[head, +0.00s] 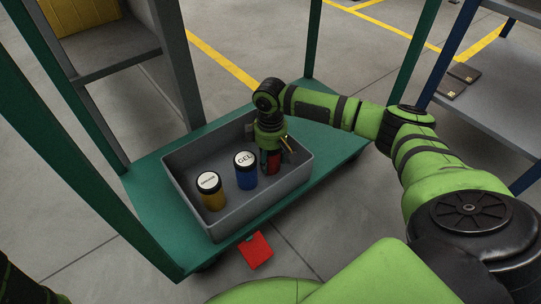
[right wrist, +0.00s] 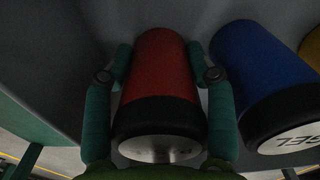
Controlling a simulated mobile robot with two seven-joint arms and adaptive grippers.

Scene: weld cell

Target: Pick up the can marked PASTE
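A red can (head: 273,164) with a black lid stands in the grey tray (head: 241,213), near its right end. My right gripper (head: 271,151) is over it from above and hides most of it. In the right wrist view the red can (right wrist: 160,75) sits between the two fingers, and both fingertips touch its sides. Its white top label (right wrist: 160,150) shows only in part, and I cannot read its word. My left gripper is not in view.
A blue can (head: 246,176) marked GEL stands close left of the red can. A yellow can (head: 211,196) with a white label is farther left. The tray is on a green cart (head: 148,205) with upright posts. A red card (head: 256,251) lies on the floor.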

